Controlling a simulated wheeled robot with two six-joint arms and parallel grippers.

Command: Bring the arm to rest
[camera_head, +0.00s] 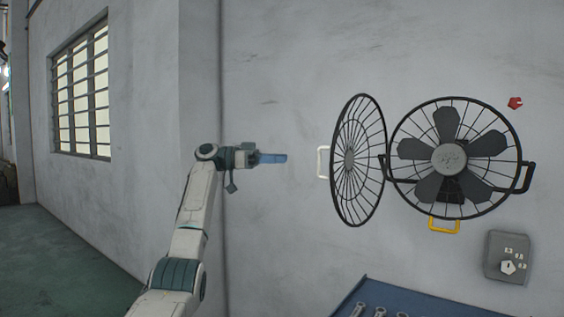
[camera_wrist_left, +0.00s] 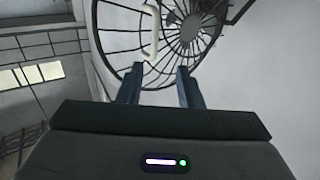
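My left arm (camera_head: 192,215) comes up from the lower left in the head view. Its gripper (camera_head: 286,158) points right toward the wall fan and ends short of the fan's open front grille (camera_head: 358,160). In the left wrist view the two blue fingers (camera_wrist_left: 160,82) stand apart with nothing between them. The grille's white handle (camera_wrist_left: 153,32) shows beyond the fingertips, apart from them. In the head view that white handle (camera_head: 322,162) is on the grille's left edge. My right gripper does not show.
The fan (camera_head: 450,158) is on the wall, with a black handle (camera_head: 527,178) and a yellow handle (camera_head: 444,227). A grey control box (camera_head: 507,257) is below right. A blue table (camera_head: 430,303) with several tools is at the bottom. The wall left of the grille is clear.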

